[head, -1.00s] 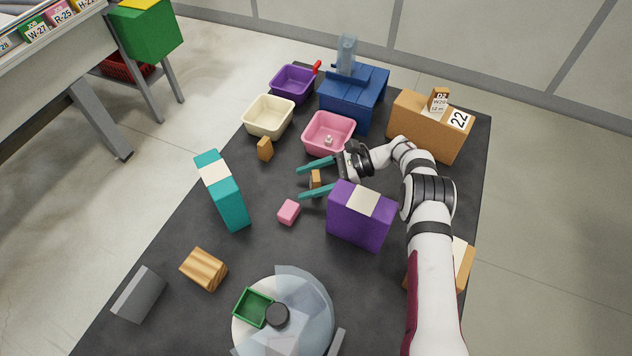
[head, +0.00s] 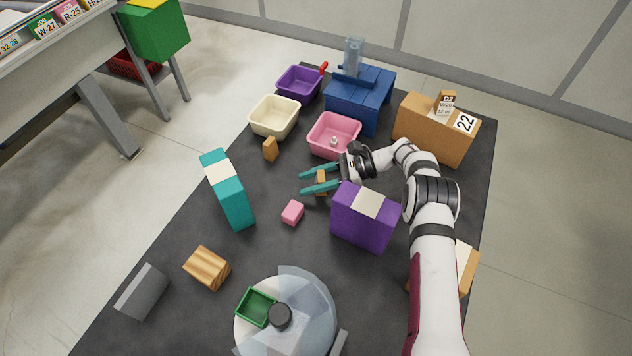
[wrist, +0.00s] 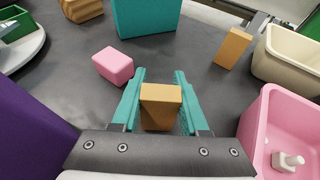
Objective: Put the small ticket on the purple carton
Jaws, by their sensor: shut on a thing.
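The purple carton (head: 362,222) stands upright on the dark table with a blank cream patch (head: 368,203) on its top. It also shows at the lower left of the wrist view (wrist: 25,140). A small printed tag (head: 445,104), which may be the ticket, stands on top of the brown carton (head: 425,128) marked 22. My gripper (head: 303,182) has teal fingers, is low over the table just beyond the purple carton, and is shut on a small orange-brown block. The block (wrist: 160,105) sits between the fingers in the wrist view (wrist: 160,76).
A pink block (head: 292,212), a teal carton (head: 228,190) and another small orange block (head: 270,149) stand nearby. Pink (head: 325,150), cream (head: 257,132) and purple (head: 281,92) bins and a blue machine (head: 345,105) line the back. A round turntable (head: 315,325) is at the front.

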